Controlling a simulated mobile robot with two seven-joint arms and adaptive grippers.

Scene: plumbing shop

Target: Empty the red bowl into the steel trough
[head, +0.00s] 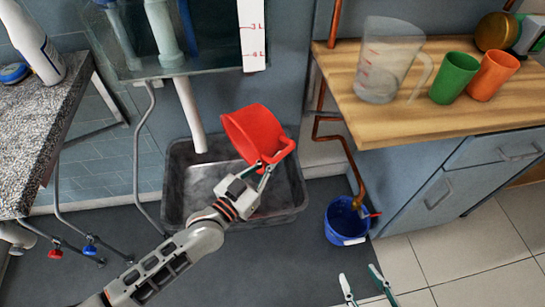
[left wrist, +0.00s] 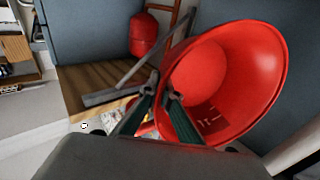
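The red bowl (head: 250,132) is held tilted on its side above the grey steel trough (head: 180,188) on the floor. My left gripper (head: 263,177) is shut on the bowl's handle side. In the left wrist view, the bowl (left wrist: 262,78) has its mouth turned partly to the camera; its inside looks red, with small pale marks and no clear contents. The left fingers (left wrist: 162,92) meet the bowl's near edge, and the exact grip is partly hidden. The bowl and my arm cover part of the trough. My right gripper (head: 364,287) is apart-fingered and empty at the bottom edge.
A blue bucket (head: 346,220) stands right of the trough beside a copper pipe. A wooden counter (head: 440,108) holds a clear jug (head: 385,65), a green cup (head: 454,77) and an orange cup (head: 493,75). A white pipe (head: 190,115) hangs above the trough. A speckled counter (head: 40,125) is left.

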